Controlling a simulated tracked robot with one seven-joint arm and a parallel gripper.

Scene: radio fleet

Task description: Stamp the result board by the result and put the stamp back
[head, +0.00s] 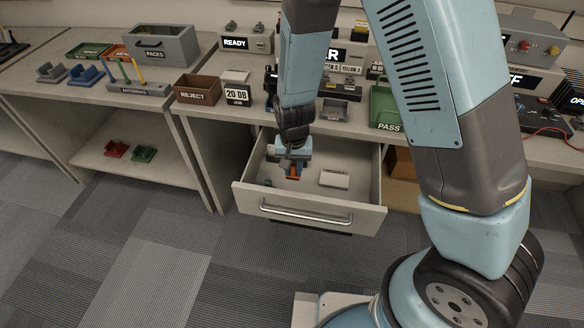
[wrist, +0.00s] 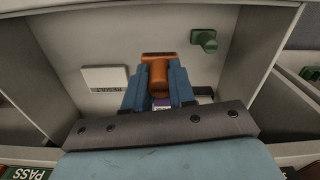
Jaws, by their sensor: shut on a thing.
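My gripper (head: 293,165) is down inside the open drawer (head: 310,212) in the head view. In the wrist view its blue fingers (wrist: 159,88) are shut on an orange stamp (wrist: 158,72), with its handle between them and its wide end pointing away. The orange stamp also shows below my gripper in the head view (head: 293,176). I cannot tell whether it touches the drawer floor. A green stamp (wrist: 204,41) lies in the drawer, apart from the gripper.
A white labelled box (wrist: 105,79) lies in the drawer beside my gripper; it also shows in the head view (head: 334,179). The drawer walls are close around the gripper. On the bench above stand a REJECT tray (head: 197,90), a 20 DB sign (head: 237,94) and a green PASS tray (head: 386,108).

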